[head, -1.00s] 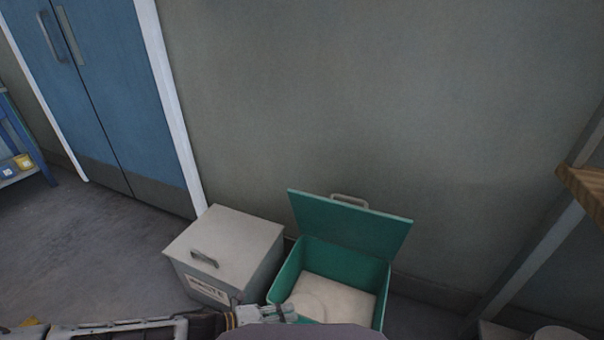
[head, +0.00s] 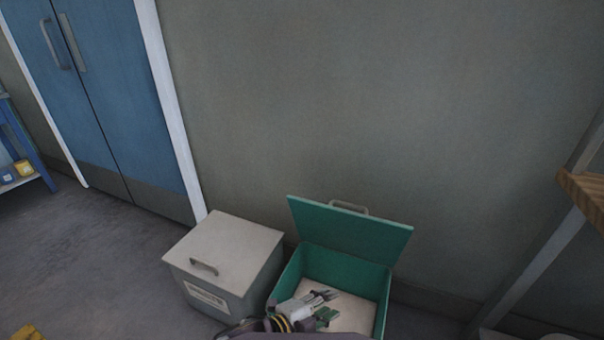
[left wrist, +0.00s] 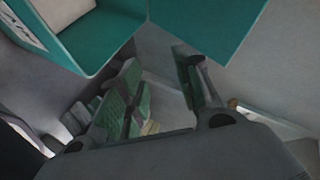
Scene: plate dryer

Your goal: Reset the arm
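My left gripper (head: 325,305) is over the open teal bin (head: 277,287) in the head view, with its fingers apart and nothing seen between them. In the left wrist view the left gripper (left wrist: 160,88) has its two green-padded fingers spread, with a clear gap. The teal bin (left wrist: 103,50) also shows at the upper left there. Its lid (head: 350,227) stands raised against the wall side. The bin's pale inside floor is partly hidden by the gripper. My right gripper is not in view.
A closed grey box (head: 225,245) with a handle and label stands left of the bin. Blue double doors (head: 100,90) are at the left. A wooden shelf edge (head: 585,195) juts in at the right. Floor (head: 80,260) is free at the left.

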